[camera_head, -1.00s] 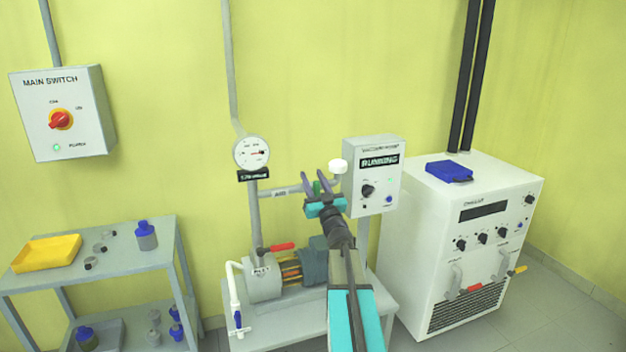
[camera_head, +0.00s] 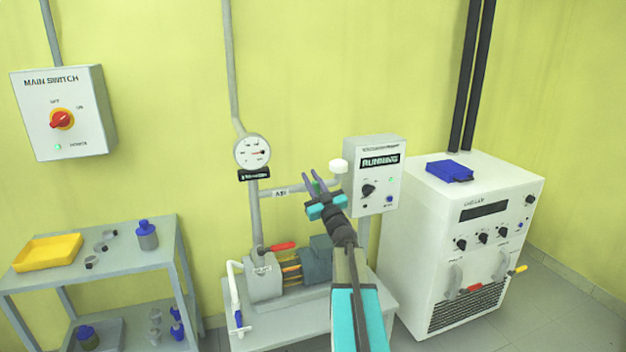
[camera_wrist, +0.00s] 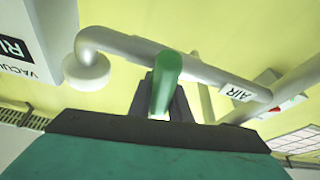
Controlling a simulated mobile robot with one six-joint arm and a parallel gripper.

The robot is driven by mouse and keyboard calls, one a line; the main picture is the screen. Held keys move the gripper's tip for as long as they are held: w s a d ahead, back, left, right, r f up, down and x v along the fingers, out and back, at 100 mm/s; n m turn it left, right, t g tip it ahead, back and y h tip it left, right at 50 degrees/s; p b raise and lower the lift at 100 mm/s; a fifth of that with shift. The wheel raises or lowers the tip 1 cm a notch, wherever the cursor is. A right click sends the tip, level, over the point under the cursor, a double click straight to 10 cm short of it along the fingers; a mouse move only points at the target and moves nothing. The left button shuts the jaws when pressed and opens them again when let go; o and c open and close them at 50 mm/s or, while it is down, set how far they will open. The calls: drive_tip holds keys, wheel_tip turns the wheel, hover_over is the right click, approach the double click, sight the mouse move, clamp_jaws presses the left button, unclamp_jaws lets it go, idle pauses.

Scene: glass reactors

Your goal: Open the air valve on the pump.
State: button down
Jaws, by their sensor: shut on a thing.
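The air valve's green handle (camera_wrist: 165,85) sticks out from the grey pipe marked AIR (camera_wrist: 205,70), toward my gripper in the wrist view. My gripper (camera_head: 315,182) is shut on this handle, with the dark fingers on either side of it. In the head view only a small green part (camera_head: 317,187) shows between the fingers. The valve body is mostly hidden behind the handle and fingers. The pump (camera_head: 265,280) sits on a low grey table, below the pipe and my gripper.
The pump's control box (camera_head: 374,175) reads RUNNING, right of my gripper. A white cap (camera_head: 338,165) ends the pipe close by. A round gauge (camera_head: 252,151) stands on the left. A red-handled valve (camera_head: 280,246) is on the pump. A white chiller (camera_head: 455,240) stands right.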

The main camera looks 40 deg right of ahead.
drive_tip(key=shift+n, duration=0.4)
drive_tip(key=c, duration=1.6)
unclamp_jaws()
drive_tip(key=shift+c, duration=0.2)
drive_tip(key=b+v, duration=0.2)
drive_tip(key=v, duration=1.2)
drive_tip(key=shift+w+d, duration=0.1)
